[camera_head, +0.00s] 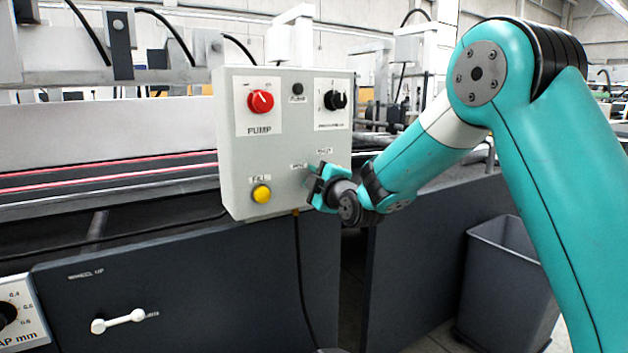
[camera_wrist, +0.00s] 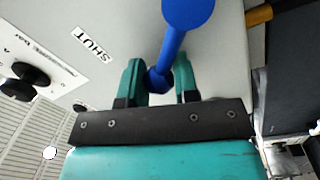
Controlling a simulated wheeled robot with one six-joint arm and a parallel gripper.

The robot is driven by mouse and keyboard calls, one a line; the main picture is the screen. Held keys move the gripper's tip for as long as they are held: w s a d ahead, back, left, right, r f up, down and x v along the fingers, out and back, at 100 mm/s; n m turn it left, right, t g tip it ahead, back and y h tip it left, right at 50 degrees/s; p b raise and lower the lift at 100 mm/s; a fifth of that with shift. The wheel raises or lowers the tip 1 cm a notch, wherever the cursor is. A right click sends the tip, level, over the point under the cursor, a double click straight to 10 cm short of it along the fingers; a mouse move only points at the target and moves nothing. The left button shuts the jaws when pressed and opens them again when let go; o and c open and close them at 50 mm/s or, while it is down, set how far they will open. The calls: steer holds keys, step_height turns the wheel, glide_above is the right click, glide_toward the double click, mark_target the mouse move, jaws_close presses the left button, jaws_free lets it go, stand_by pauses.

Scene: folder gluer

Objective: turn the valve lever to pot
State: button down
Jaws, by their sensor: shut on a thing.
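The valve lever (camera_wrist: 172,50) is blue, with a round hub at the top of the wrist view and a rounded end. Its end lies between the two green fingers of my gripper (camera_wrist: 159,82), which is shut on it. In the head view my gripper (camera_head: 318,182) is at the lower right of the grey control box (camera_head: 285,135) and hides the lever. The SHUT label (camera_wrist: 92,47) is left of the lever in the wrist view.
The box also carries a red pump knob (camera_head: 261,101), a black knob (camera_head: 335,100) and a yellow button (camera_head: 261,194). A cable (camera_head: 298,260) hangs below it. A grey bin (camera_head: 505,285) stands on the floor at the right. A white handle (camera_head: 118,321) is low on the left panel.

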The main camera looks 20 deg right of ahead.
steer(key=c, duration=0.9)
jaws_free()
steer(key=shift+d+f, duration=0.15)
steer(key=shift+d, duration=0.15)
steer(key=shift+a, duration=0.15)
steer(key=s+d+b, duration=0.1)
steer(key=s, duration=0.4)
steer(key=s+d+b, duration=0.1)
steer(key=s+b, duration=0.1)
steer(key=s, duration=0.4)
steer(key=s+d+b, duration=0.1)
steer(key=s+b, duration=0.1)
steer(key=s, duration=0.4)
steer(key=shift+f, duration=0.35)
